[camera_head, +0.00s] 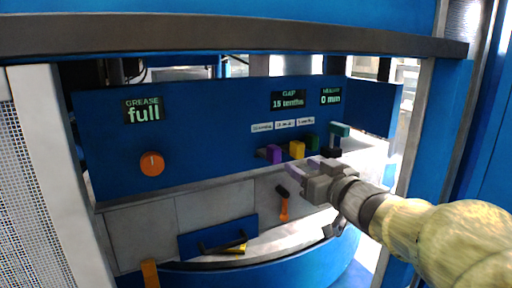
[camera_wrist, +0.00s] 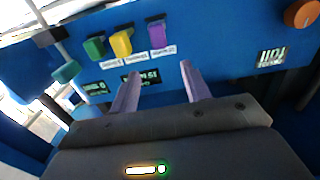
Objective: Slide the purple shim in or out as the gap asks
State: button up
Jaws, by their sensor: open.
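The purple shim (camera_head: 273,154) sticks out of a slot in the blue panel, leftmost of three coloured shims. It also shows in the wrist view (camera_wrist: 157,35), in front of its dark slot. The yellow shim (camera_head: 297,150) and green shim (camera_head: 312,142) stand to its right. The gap display (camera_head: 288,100) seems to read 15 tenths. My gripper (camera_head: 300,166) is open and empty, its pale purple fingers pointing at the panel, apart from the shims. In the wrist view the fingertips (camera_wrist: 161,70) stand below the purple shim.
A teal handle (camera_head: 339,130) stands right of the shims, under a display (camera_head: 330,97) reading 0 mm. An orange knob (camera_head: 151,164) sits below the grease display (camera_head: 143,111) reading full. An orange-handled tool (camera_head: 284,206) and a blue tray (camera_head: 190,245) are below.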

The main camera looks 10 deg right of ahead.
aim_at(278, 151)
jog(key=p+x, duration=0.3)
jog(key=x, duration=1)
jog(key=shift+w+p, duration=0.2)
jog(key=shift+p, duration=0.15)
jog(key=shift+c, duration=0.5)
